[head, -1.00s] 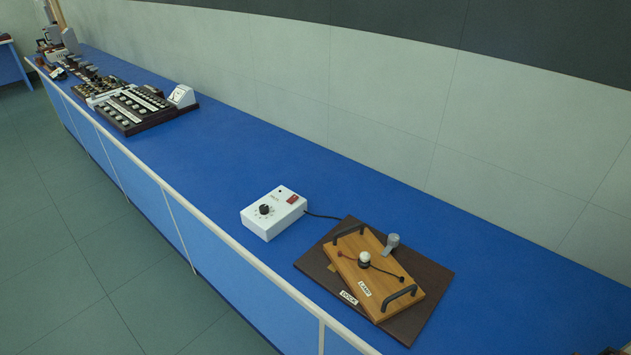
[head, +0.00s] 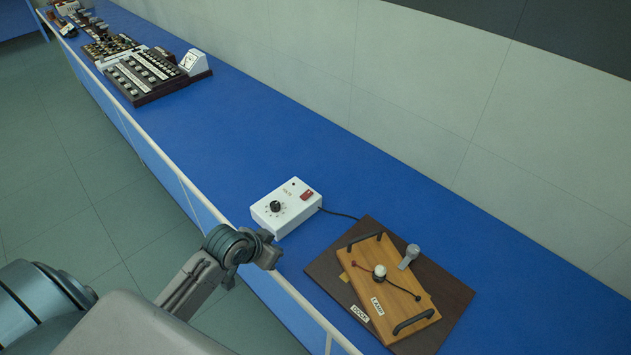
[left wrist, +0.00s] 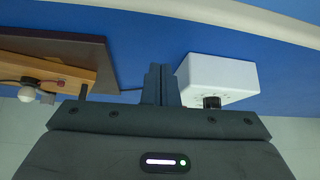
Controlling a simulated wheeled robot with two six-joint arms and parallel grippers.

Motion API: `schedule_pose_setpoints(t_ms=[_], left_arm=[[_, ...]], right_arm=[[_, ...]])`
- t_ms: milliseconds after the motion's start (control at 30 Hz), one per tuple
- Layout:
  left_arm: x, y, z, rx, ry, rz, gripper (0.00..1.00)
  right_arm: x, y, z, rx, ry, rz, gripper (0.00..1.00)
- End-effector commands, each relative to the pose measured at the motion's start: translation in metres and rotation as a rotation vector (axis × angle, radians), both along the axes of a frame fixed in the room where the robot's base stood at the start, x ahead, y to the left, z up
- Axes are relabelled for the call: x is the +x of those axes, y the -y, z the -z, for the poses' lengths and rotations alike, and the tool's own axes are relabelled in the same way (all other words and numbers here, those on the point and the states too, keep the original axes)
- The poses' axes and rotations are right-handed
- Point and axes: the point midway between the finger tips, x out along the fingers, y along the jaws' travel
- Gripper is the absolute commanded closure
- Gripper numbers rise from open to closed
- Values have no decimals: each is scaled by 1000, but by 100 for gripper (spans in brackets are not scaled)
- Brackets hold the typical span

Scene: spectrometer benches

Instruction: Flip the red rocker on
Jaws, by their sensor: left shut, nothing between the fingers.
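The red rocker (head: 308,195) sits on the top face of a white box (head: 272,203), near its right corner. I cannot tell which way the rocker is tipped. A black knob (head: 275,206) is on the same face. My left gripper (head: 270,252) is just in front of the box, over the bench's front edge, apart from the rocker. In the left wrist view its fingers (left wrist: 160,85) are shut and empty, beside the white box (left wrist: 218,78); the rocker does not show there. My right gripper is not in view.
A dark board (head: 455,300) with a wooden lamp panel (head: 400,295), black handles and a grey upright piece lies right of the box. A dark cable (head: 340,214) runs from the box towards it. Dark panels (head: 150,75) stand far left. The blue bench (head: 235,140) between is clear.

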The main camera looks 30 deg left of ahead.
Motion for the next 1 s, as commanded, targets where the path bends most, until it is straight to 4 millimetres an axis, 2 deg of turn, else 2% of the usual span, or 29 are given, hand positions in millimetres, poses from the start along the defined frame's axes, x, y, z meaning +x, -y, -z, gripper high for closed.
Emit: schedule_pose_setpoints(t_ms=[33,200,300,433,600,1000], left_arm=[[17,-7,-14,-6,35,15,100],[70,-25,-62,-46,154,62,100],[93,-35,-89,-71,211,80,100],[111,-43,-112,-91,259,93,100],[116,-45,-119,-99,273,97,100],[121,-43,-116,-100,274,94,100]], right_arm=[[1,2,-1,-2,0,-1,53],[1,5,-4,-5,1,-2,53],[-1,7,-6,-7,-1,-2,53],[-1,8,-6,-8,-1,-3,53],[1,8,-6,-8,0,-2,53],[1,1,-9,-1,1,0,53]])
